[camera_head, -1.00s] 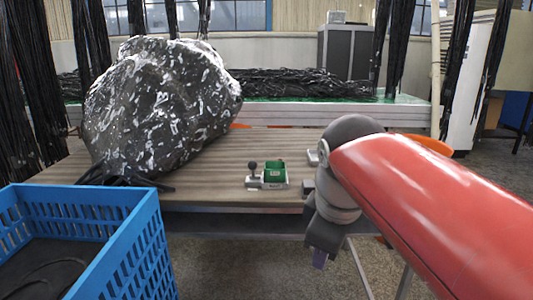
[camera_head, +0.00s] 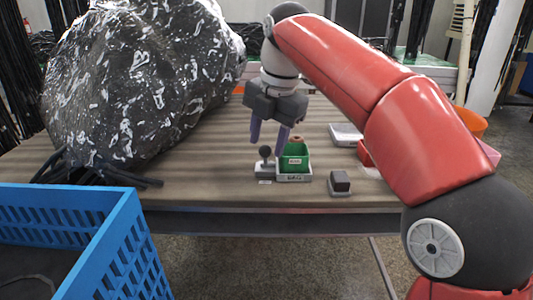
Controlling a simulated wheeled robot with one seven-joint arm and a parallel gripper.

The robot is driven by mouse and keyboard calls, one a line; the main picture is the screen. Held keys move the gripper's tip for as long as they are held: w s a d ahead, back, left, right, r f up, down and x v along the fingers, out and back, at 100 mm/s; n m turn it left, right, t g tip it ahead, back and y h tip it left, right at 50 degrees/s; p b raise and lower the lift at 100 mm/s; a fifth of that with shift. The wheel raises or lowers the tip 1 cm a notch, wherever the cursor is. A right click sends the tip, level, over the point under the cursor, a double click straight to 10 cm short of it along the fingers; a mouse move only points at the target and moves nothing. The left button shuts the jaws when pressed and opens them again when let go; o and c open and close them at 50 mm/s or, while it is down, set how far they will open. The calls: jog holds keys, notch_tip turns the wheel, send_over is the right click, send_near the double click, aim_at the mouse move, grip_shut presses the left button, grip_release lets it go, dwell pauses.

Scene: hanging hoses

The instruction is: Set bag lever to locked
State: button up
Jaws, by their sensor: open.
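The bag lever (camera_head: 266,155) is a short dark stick with a round knob, standing on a small grey base with a label. A green box (camera_head: 294,159) on a grey stand marked with small letters sits directly to its right. My gripper (camera_head: 267,146) is open, pointing down, with its two purple fingers near the lever knob and the green box. One finger shows left of the knob and the other to its right. Depth is unclear, so I cannot tell whether the fingers touch the knob.
A large dark speckled bag (camera_head: 140,80) stands on the left of the slatted table (camera_head: 225,200), with black hoses at its foot. A blue crate (camera_head: 100,240) is at the front left. A small dark block (camera_head: 340,181) and a grey box (camera_head: 346,134) lie right of the green box.

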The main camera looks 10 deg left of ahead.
aim_at(266, 149)
jog(key=shift+w+a+f+b, duration=0.1)
jog(key=shift+a+f+b, duration=0.05)
jog(key=shift+f, duration=0.65)
jog(key=shift+a+f+b, duration=0.1)
jog(key=shift+f+b, duration=0.05)
jog(key=shift+f, duration=0.65)
jog(key=shift+c, duration=0.4)
grip_shut()
